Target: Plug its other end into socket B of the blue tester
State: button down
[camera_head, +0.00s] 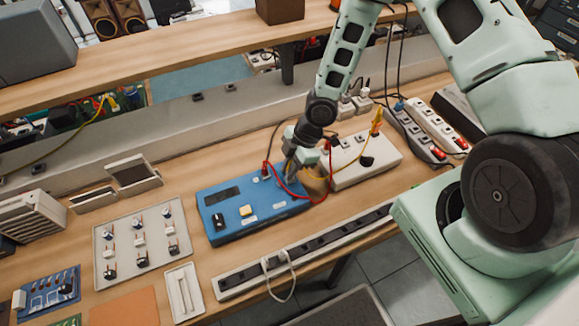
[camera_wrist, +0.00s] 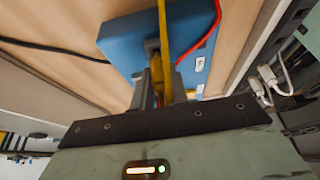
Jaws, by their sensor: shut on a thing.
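The blue tester (camera_head: 235,226) lies on the workbench, with a dark window, a black knob and a yellow button on top. My gripper (camera_head: 291,172) is over its far right end and shut on the end of the yellow cable (camera_head: 318,178). In the wrist view, the yellow cable (camera_wrist: 163,30) runs down between my fingers (camera_wrist: 160,75), with the blue tester (camera_wrist: 120,42) just beyond. The held plug's tip and socket B are hidden, so I cannot tell whether they touch. A red cable (camera_head: 290,193) loops beside my gripper; it also shows in the wrist view (camera_wrist: 205,42).
A white box (camera_head: 375,172) with a yellow plug (camera_head: 376,122) upright in it stands to the right of the tester. A power strip (camera_head: 325,245) lies along the bench's front edge. A panel of switches (camera_head: 138,243) lies left. A raised shelf (camera_head: 190,60) runs behind.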

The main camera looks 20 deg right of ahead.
jog(key=shift+f+b, duration=0.3)
jog(key=shift+f, duration=0.4)
dwell(2.2)
jog(key=c, duration=1.3)
grip_release()
jog(key=shift+r, duration=0.1)
jog(key=a+p+v, duration=0.1)
jog(key=p+v, duration=0.5)
jog(key=v, duration=1.6)
jog(key=shift+a+r, duration=0.25)
